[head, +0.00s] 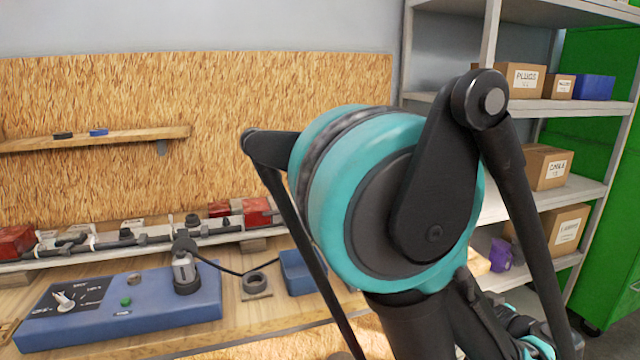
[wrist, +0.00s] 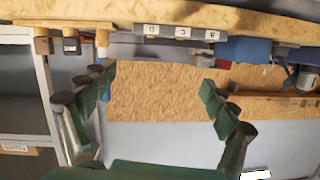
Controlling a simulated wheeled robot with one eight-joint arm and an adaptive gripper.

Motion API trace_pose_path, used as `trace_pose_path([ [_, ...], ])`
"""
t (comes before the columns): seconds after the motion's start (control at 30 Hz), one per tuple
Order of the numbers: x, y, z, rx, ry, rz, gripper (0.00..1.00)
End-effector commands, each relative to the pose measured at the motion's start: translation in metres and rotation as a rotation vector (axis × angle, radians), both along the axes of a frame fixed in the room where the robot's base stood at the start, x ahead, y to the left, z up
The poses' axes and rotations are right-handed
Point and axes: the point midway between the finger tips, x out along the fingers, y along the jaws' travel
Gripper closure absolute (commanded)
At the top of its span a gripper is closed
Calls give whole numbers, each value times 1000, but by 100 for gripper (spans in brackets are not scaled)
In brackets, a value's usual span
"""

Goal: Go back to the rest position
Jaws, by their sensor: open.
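My gripper (wrist: 158,88) is open and empty in the wrist view, its two green-padded fingers wide apart. That view looks upside down, with the bench edge at the top and the chipboard wall between the fingers. In the head view my teal and black arm fills the middle and right, and the fingers cannot be made out there. A blue control box (head: 122,303) with a knob, a green button and a plugged-in grey connector (head: 185,272) sits on the wooden bench (head: 262,312). A black cable runs from the connector to the right.
A blue bin (head: 300,272) and a dark ring on a plate (head: 256,284) stand on the bench. A trailer frame rail (head: 150,238) with red lamps lies behind. A wall shelf (head: 100,139) is at left. Grey shelving with boxes (head: 545,165) and a green cabinet (head: 606,190) stand right.

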Motion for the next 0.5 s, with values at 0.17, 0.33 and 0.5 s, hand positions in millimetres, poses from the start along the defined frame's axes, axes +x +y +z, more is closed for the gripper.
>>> trace_pose_path([
  [0.17, 4, 15, -20, 46, 121, 34, 14],
  [0.33, 6, 35, -48, 89, 293, 63, 14],
  [0.5, 3, 55, -83, 100, 514, 71, 14],
])
